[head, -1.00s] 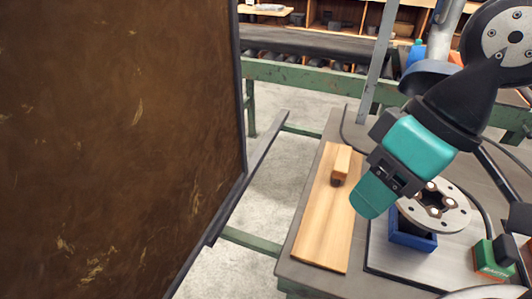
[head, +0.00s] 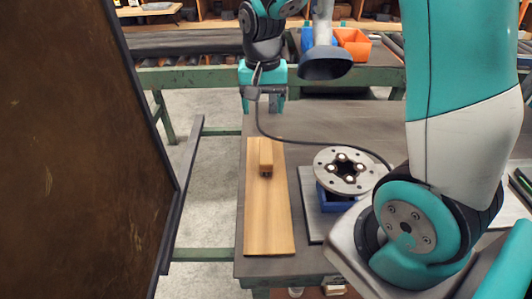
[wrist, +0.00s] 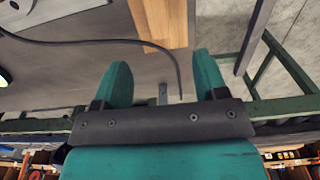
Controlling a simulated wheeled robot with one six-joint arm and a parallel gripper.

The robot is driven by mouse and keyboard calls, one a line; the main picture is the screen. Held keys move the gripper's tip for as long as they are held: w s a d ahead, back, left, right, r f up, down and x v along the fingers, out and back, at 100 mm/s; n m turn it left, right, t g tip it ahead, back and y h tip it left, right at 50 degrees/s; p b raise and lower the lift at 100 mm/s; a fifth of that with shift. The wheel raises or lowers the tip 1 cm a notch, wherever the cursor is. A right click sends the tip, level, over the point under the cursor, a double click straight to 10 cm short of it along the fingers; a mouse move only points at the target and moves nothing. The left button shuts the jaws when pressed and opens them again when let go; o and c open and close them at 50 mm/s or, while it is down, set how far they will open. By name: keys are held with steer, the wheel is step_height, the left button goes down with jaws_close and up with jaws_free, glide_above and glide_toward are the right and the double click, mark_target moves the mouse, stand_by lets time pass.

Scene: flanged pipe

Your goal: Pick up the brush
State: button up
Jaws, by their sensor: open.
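The brush (head: 266,153), a small wooden block with dark bristles underneath, rests on the far half of a long wooden board (head: 268,218) on the table. My gripper (head: 264,106) is open and empty, beyond the board's far end and apart from the brush. In the wrist view, my gripper's two teal fingers (wrist: 161,80) are spread with nothing between them. The board's wood (wrist: 172,22) shows at the top of that view; I cannot make out the brush there.
A round metal flange (head: 346,171) sits on a blue holder (head: 334,203) right of the board. A black cable (head: 325,141) crosses the table behind it. A large brown panel (head: 70,170) stands at left. The table's far right area (head: 375,118) is mostly clear.

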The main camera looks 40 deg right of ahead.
mark_target(266, 150)
step_height(266, 150, down, 11)
steer(key=shift+s+r+p, duration=0.1)
steer(key=shift+r+p, duration=0.1)
steer(key=shift+p, duration=0.1)
steer(key=shift+s+d+f+p, duration=0.15)
steer(key=shift+f+p, duration=0.15)
steer(key=shift+f, duration=1.05)
steer(key=shift+s+f+p, duration=0.1)
steer(key=shift+f+p, duration=0.15)
steer(key=shift+f, duration=1.05)
steer(key=c, duration=1.1)
steer(key=shift+o, duration=0.2)
steer(key=shift+r, duration=0.15)
step_height(266, 150, up, 20)
steer(key=shift+b, duration=0.4)
